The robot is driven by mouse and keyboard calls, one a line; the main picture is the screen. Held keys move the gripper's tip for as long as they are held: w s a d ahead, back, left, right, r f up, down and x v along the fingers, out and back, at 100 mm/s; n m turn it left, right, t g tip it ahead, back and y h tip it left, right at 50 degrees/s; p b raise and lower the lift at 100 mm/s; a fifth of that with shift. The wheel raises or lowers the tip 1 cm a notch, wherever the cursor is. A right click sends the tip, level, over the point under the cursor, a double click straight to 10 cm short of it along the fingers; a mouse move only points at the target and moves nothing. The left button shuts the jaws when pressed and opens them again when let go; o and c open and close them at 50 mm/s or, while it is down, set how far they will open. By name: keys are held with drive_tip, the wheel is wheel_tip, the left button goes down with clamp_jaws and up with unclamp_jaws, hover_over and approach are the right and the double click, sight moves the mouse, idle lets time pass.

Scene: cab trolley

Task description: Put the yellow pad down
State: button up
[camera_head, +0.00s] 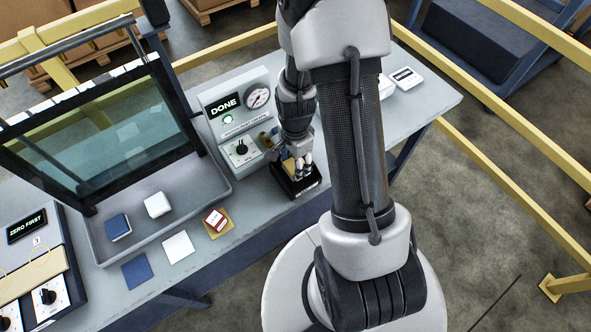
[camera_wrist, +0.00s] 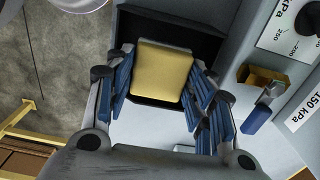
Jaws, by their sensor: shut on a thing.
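The yellow pad (camera_wrist: 162,72) is a rounded square block between the blue fingers of my gripper (camera_wrist: 160,88) in the wrist view. The fingers are shut on its two sides. The pad is over or within a black open-topped holder (camera_wrist: 170,27); I cannot tell whether it touches the bottom. In the head view my gripper (camera_head: 298,160) points down at the black holder (camera_head: 296,187), and its fingers mostly hide the pad. A yellow square (camera_head: 226,228) lies flat on the table, with a red and white block (camera_head: 215,219) on it.
A gauge box (camera_head: 238,118) showing DONE stands beside the holder. A brass fitting with a blue lever (camera_wrist: 256,119) is close to my gripper.

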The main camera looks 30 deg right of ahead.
drive_tip(key=shift+f+b, duration=0.55)
drive_tip(key=shift+f, duration=1.4)
drive_tip(key=shift+f, duration=0.1)
drive_tip(key=shift+f, duration=0.15)
drive_tip(key=o, duration=0.8)
